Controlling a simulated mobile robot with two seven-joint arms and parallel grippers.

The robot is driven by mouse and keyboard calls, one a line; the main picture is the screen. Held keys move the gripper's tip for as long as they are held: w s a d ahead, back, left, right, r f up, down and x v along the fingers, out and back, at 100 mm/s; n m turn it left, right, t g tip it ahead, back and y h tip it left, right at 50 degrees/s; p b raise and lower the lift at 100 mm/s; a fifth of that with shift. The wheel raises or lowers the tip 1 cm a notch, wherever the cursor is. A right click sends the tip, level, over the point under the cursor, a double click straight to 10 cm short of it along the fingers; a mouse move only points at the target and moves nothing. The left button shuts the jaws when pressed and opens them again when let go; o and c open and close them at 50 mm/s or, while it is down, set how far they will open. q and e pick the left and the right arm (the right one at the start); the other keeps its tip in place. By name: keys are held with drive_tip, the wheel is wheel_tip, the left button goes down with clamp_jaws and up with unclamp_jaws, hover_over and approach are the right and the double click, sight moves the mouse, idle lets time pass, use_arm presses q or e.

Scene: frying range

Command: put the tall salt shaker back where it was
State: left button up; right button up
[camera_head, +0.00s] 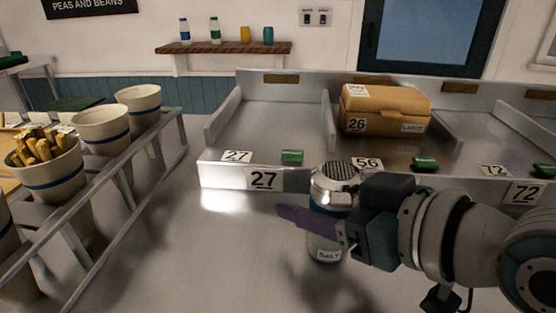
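The salt shaker (327,246) is a tall silver cylinder with a perforated domed top and a "SALT" label low on its side. It is upright over the metal counter, in front of the raised tray bays. My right gripper (318,218) comes in from the right at the shaker's mid-height, with a purple finger crossing the shaker's front. The other finger is hidden, so I cannot tell whether the gripper grips the shaker. I cannot tell whether the shaker's base touches the counter. My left gripper is not in view.
A metal rack (120,183) with white cups (102,130), one holding chips, stands at left. Metal bays marked 27 (263,180), 56 and 72 line the back. A brown box (385,112) labelled 26 sits in the middle bay. The counter left of the shaker is clear.

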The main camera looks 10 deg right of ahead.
sight(353, 210)
drive_tip(key=o, duration=0.4)
drive_tip(key=shift+r, duration=0.1)
drive_tip(key=shift+s+d+r, duration=0.1)
drive_tip(key=shift+s+r, duration=0.05)
drive_tip(key=p+v, duration=0.1)
drive_tip(key=v, duration=0.9)
drive_tip(key=shift+s+d+p, duration=0.15)
drive_tip(key=shift+s+p, duration=0.05)
drive_tip(key=shift+p, duration=0.1)
drive_tip(key=shift+s+d+r, duration=0.25)
drive_tip(key=shift+s+r, duration=0.05)
drive_tip(key=shift+s, duration=0.1)
